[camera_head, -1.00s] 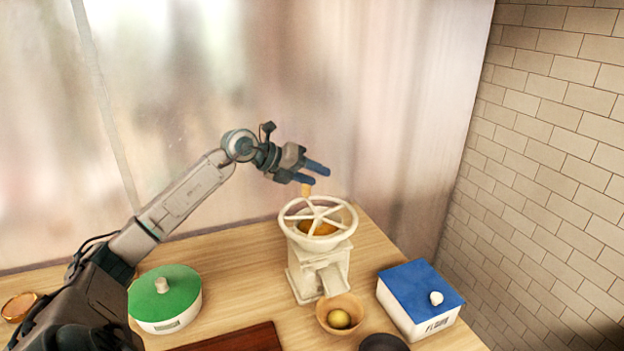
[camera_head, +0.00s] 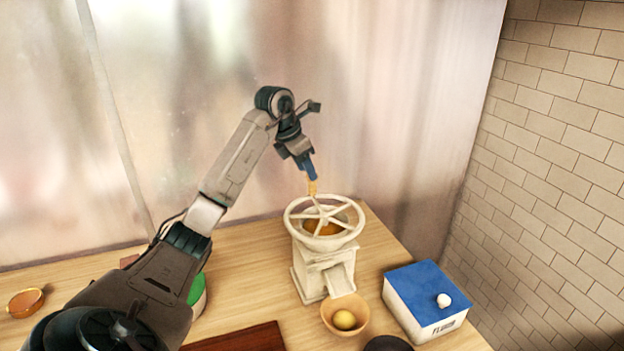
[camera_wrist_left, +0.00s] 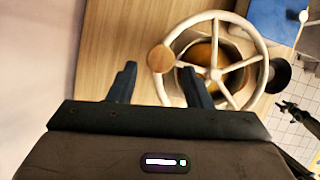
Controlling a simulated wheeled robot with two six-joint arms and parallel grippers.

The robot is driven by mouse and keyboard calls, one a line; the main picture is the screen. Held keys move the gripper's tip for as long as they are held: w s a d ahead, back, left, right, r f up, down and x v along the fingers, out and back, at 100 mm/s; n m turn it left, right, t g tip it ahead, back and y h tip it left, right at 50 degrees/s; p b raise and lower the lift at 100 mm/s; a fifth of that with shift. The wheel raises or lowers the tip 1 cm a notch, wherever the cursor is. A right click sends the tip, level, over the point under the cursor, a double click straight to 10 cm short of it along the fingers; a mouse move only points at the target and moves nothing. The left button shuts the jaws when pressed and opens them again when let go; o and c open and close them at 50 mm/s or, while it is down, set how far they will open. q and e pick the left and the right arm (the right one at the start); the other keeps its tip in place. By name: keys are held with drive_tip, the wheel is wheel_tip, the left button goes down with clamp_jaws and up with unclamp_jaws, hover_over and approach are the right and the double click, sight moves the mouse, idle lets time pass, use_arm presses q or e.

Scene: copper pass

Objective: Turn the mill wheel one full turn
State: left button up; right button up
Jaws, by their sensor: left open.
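The cream mill (camera_head: 318,272) stands on the wooden table, with a spoked wheel (camera_head: 345,238) lying flat on top. A wooden knob (camera_head: 312,188) stands up from the wheel's far rim; it also shows in the left wrist view (camera_wrist_left: 160,59). My left gripper (camera_head: 311,170) points down just above the knob. In the left wrist view its open fingers (camera_wrist_left: 157,72) lie to either side of the knob, which appears at or just past the fingertips; I cannot tell if they touch it. Orange-brown contents show in the hopper under the spokes.
A wooden bowl (camera_head: 328,321) with a yellow ball sits under the mill's spout. A blue-lidded flour box (camera_head: 413,281) is to the right. A green-lidded container (camera_head: 197,292) is partly behind my left arm. A reddish board (camera_head: 240,338) lies in front.

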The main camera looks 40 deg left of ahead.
sight(311, 194)
use_arm(q)
drive_tip(key=p+x, duration=0.1)
drive_tip(key=x, duration=0.3)
drive_tip(key=shift+w+f+p, duration=0.2)
drive_tip(key=shift+f+p, duration=0.1)
drive_tip(key=shift+f, duration=0.2)
clamp_jaws()
